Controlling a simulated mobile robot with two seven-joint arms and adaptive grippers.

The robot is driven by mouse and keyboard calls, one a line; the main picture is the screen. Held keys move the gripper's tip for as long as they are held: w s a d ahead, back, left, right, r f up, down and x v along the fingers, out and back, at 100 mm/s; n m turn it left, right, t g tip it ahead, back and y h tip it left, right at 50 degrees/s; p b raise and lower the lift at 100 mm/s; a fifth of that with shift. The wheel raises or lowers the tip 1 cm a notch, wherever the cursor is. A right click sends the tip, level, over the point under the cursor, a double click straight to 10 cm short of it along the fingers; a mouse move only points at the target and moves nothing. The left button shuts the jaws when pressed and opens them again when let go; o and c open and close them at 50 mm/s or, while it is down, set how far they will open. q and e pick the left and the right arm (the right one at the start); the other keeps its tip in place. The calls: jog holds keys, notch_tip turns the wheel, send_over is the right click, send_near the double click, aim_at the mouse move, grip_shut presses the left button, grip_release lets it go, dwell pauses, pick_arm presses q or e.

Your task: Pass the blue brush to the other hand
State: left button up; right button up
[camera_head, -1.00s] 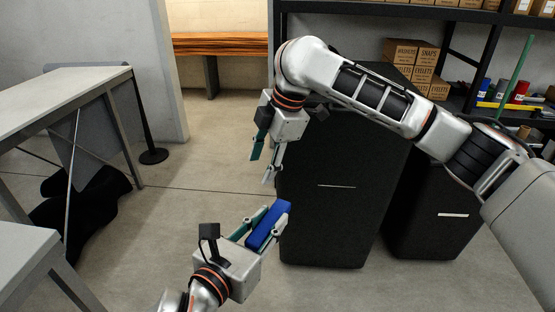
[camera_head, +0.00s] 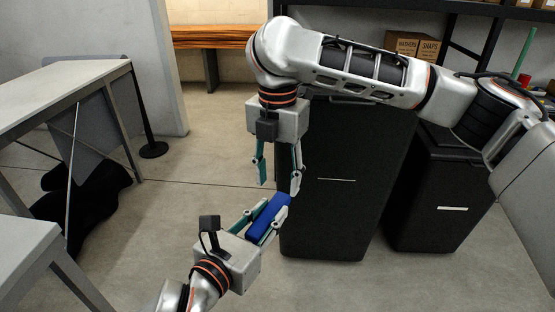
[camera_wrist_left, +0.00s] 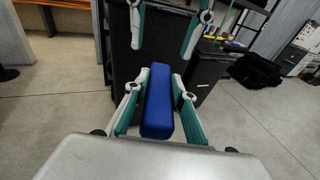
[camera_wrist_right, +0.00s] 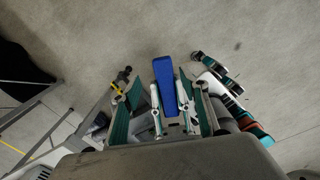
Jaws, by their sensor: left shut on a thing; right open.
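The blue brush (camera_head: 268,216) shows as a plain blue block. My left gripper (camera_head: 264,222) is shut on it, with a finger along each side. In the left wrist view the brush (camera_wrist_left: 158,103) sits between the two teal-lined fingers. My right gripper (camera_head: 278,178) is open and empty, pointing down just above the brush's far end. In the left wrist view the right gripper's fingers (camera_wrist_left: 168,30) hang apart beyond the brush. In the right wrist view the brush (camera_wrist_right: 166,84) lies between and beyond the open fingers, seemingly apart from them. The brush's underside is hidden.
Two black cabinets (camera_head: 340,220) stand behind and right of the grippers. A grey table (camera_head: 60,92) is at the left, with a dark heap (camera_head: 95,200) beneath it. Shelves with cardboard boxes (camera_head: 415,45) are at the back right.

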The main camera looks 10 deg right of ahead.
aim_at(277, 197)
jog(key=shift+f, duration=3)
jog(key=c, duration=1.2)
pick_arm(q)
jog(key=o, duration=1.2)
jog(key=shift+s, duration=0.1)
